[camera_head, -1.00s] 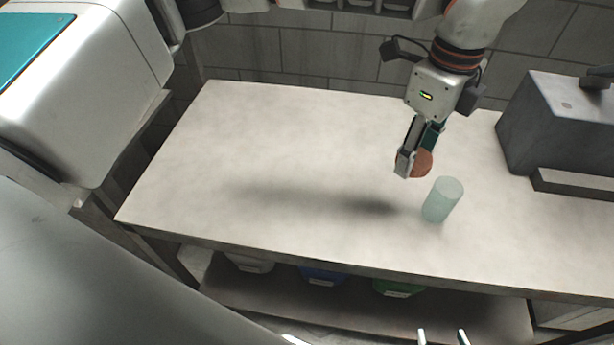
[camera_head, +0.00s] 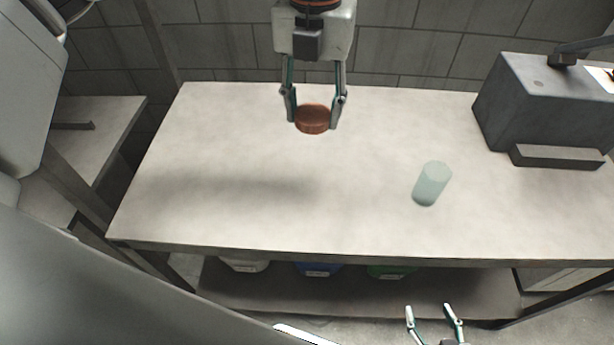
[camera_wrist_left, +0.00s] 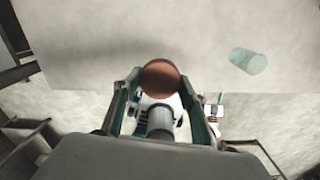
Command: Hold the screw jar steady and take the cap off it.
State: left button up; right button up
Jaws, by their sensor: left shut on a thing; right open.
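The cap (camera_head: 313,120) is a round brown-orange disc. My left gripper (camera_head: 314,118) is shut on the cap and holds it in the air, left of the jar and farther back. In the left wrist view the cap (camera_wrist_left: 161,76) sits between the fingertips. My right gripper (camera_head: 436,312) is open and empty below the table's front edge, apart from the jar.
The pale table (camera_head: 230,215) is otherwise clear in its middle and left. A grey block-like machine (camera_head: 545,105) stands at its back right. Several bins, including a blue one (camera_head: 318,269) and a green one (camera_head: 390,271), sit on the shelf below. A tiled wall (camera_head: 400,55) is behind.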

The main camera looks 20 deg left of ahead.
pick_arm(q)
jog(key=shift+s+a+m, duration=0.15)
jog(key=shift+a+m, duration=0.35)
jog(key=b, duration=0.1)
send_over(306, 189)
notch_tip(306, 189, down, 15)
jog(key=shift+f, duration=0.2)
notch_tip(306, 189, down, 4)
jog(key=shift+f+b, duration=0.2)
jog(key=shift+b, duration=0.15)
jog(key=o, duration=1.2)
jog(key=shift+f, duration=0.1)
jog(key=shift+o, duration=0.2)
